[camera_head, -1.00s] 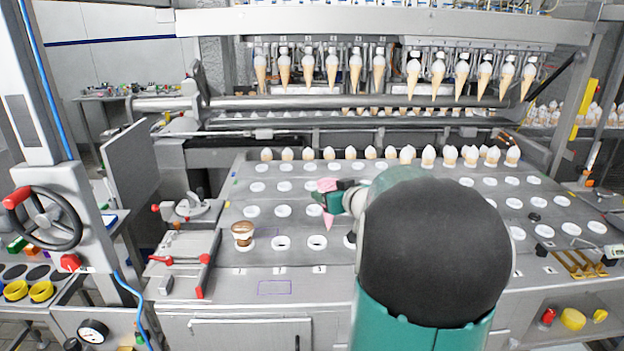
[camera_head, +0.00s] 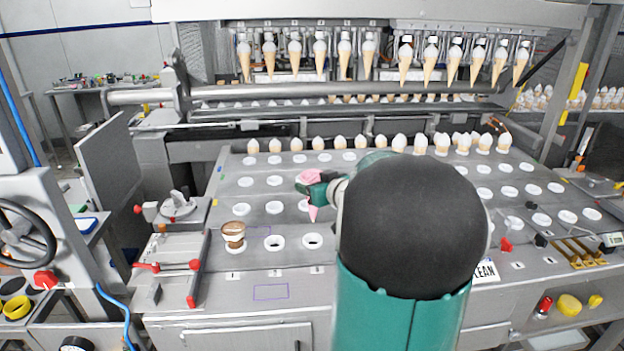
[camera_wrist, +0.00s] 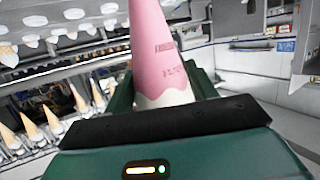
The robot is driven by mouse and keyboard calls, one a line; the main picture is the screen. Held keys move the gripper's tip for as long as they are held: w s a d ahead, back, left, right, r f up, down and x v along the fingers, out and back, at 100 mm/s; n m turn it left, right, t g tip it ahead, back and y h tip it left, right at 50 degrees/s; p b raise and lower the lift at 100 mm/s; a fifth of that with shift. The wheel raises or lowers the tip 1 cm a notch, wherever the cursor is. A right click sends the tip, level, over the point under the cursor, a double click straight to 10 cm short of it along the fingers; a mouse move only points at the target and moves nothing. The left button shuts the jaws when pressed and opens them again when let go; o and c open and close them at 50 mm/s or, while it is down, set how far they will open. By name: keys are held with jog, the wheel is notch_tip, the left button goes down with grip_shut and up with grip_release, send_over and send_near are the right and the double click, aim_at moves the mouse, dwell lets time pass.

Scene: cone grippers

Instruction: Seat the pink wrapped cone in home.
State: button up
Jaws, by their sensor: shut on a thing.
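My gripper (camera_head: 319,188) is shut on the pink wrapped cone (camera_head: 312,213) and holds it above the perforated metal deck. In the head view the cone hangs roughly upright, point down, with its tip a little above the front ring marked 3 (camera_head: 312,241) in the picture. The tip looks clear of the deck, but its exact height is unclear. In the wrist view the pink wrapper (camera_wrist: 158,40) rises between the green fingers, with a pale band below its wavy edge. Which place is called home cannot be told from these frames.
A brown-topped cone (camera_head: 234,234) stands in the front-left ring. The ring beside it (camera_head: 274,243) is empty. Pale-topped cones (camera_head: 399,143) line the back of the deck, below hanging cones (camera_head: 345,60). A red-handled fixture (camera_head: 194,265) borders the left. My arm hides the middle-right deck.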

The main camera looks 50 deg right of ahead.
notch_tip(320, 180, down, 2)
jog(key=shift+f, duration=0.1)
jog(key=shift+w+f, duration=0.15)
jog(key=shift+f, duration=4.65)
jog(key=o, duration=0.8)
